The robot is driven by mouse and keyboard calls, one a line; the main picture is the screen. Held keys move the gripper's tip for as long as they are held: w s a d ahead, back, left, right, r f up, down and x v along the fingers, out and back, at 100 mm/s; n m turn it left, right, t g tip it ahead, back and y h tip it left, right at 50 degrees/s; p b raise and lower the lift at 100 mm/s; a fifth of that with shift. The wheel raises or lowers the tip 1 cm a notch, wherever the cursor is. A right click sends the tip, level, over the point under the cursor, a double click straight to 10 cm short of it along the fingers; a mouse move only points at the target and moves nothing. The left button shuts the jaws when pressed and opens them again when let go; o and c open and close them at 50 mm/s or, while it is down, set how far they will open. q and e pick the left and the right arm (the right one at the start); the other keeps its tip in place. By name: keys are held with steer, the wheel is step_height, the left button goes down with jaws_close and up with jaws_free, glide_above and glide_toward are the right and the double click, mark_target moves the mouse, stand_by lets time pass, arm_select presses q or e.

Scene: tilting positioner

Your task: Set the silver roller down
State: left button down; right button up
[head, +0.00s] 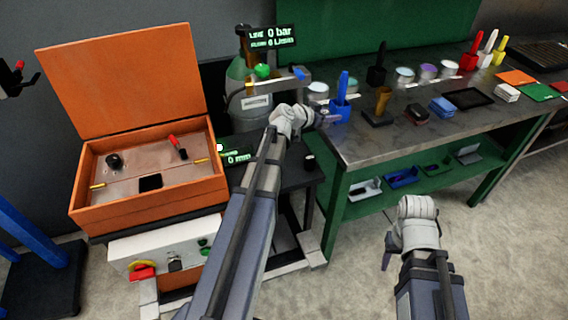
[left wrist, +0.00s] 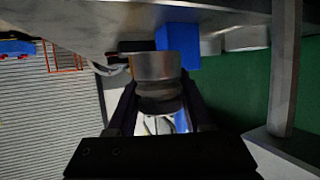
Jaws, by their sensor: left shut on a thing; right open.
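The silver roller (left wrist: 155,68) is a short metallic cylinder in the left wrist view. It sits between the two dark fingers of my left gripper (left wrist: 158,105), which is shut on it. In the head view my left gripper (head: 326,118) is at the near left corner of the grey workbench (head: 365,148), close to a blue holder (head: 340,112). I cannot make out the roller there, nor tell whether it touches the bench. My right gripper (head: 387,258) is low in front of the bench, apart from everything, and open.
The bench carries several tins, a brown block (head: 376,117), a blue block (head: 442,107) and a black tray (head: 470,98). A green lower shelf (head: 410,184) holds small trays. An open orange case (head: 150,205) stands at left. The floor around my right gripper is clear.

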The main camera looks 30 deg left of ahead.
mark_target(288, 152)
arm_select(q)
steer(key=s+a+f+n+y+b, duration=0.1)
steer(key=s+a+f+b, duration=0.15)
steer(key=a, duration=0.45)
steer(key=s+a+f+n+y+b, duration=0.1)
steer(key=s+a+f+y, duration=0.15)
steer(key=a, duration=0.35)
steer(key=shift+t+h, duration=0.35)
steer(key=shift+t, duration=0.05)
step_height(288, 152, down, 10)
steer(key=b, duration=1)
steer(key=shift+w, duration=0.15)
steer(key=shift+f+b, duration=0.4)
steer(key=shift+b, duration=0.15)
steer(key=shift+f, duration=0.1)
